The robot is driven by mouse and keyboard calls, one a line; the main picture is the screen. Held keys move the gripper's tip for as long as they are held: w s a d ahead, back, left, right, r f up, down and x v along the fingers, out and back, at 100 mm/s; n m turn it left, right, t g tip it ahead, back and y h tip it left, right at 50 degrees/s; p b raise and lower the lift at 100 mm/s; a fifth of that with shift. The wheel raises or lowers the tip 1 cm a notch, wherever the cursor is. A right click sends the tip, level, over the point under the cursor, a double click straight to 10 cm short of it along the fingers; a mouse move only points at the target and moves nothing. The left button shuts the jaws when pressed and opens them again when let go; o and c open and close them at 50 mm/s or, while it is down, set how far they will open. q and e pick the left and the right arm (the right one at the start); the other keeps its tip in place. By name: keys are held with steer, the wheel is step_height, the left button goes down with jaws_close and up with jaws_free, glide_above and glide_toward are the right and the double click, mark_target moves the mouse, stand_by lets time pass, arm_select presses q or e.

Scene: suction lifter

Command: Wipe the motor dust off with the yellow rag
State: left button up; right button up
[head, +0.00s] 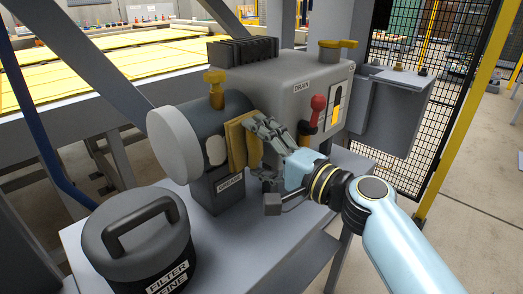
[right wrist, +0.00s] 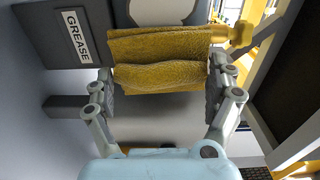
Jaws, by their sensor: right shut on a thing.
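The motor (head: 178,140) is a dark cylinder with a pale grey round end, mounted on the grey bench. A pale dust patch (head: 216,150) shows on its side, just left of the rag. The folded yellow rag (head: 238,146) is upright against or very near the motor's side; I cannot tell if it touches. My right gripper (head: 262,146) is shut on the rag from the right. In the right wrist view the rag (right wrist: 160,62) spans between both fingers, and a pale rounded area shows beyond it. My left gripper is not in view.
A dark filter canister (head: 135,240) with a handle stands front left on the bench (head: 255,240). A GREASE label (head: 230,183) sits below.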

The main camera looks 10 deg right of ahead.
mark_target(233, 152)
steer(key=shift+w+a, duration=0.15)
steer(key=shift+w, duration=0.15)
steer(key=shift+s+a, duration=0.6)
steer(key=shift+a, duration=0.2)
steer(key=shift+s+a, duration=0.55)
steer(key=shift+a, duration=0.2)
steer(key=shift+s+a, duration=0.55)
steer(key=shift+a, duration=0.35)
steer(key=shift+s+a, duration=0.55)
steer(key=shift+a, duration=0.3)
steer(key=shift+f, duration=0.1)
steer(key=shift+w+d+r+b, duration=0.15)
steer(key=shift+w+d+b, duration=0.1)
steer(key=shift+w+d, duration=0.5)
steer(key=shift+w+d+r+b, duration=0.15)
steer(key=shift+w+d+b, duration=0.05)
steer(key=shift+w+d, duration=0.5)
steer(key=shift+w+d+b, duration=0.2)
steer(key=shift+w+d, duration=0.05)
steer(key=shift+d, duration=0.3)
steer(key=shift+w+d+b, duration=0.2)
steer(key=shift+w+d, duration=0.05)
steer(key=shift+d, duration=0.3)
steer(key=shift+c, duration=0.9)
steer(key=shift+w+d, duration=0.5)
steer(key=shift+d, duration=0.15)
steer(key=shift+c, duration=0.6)
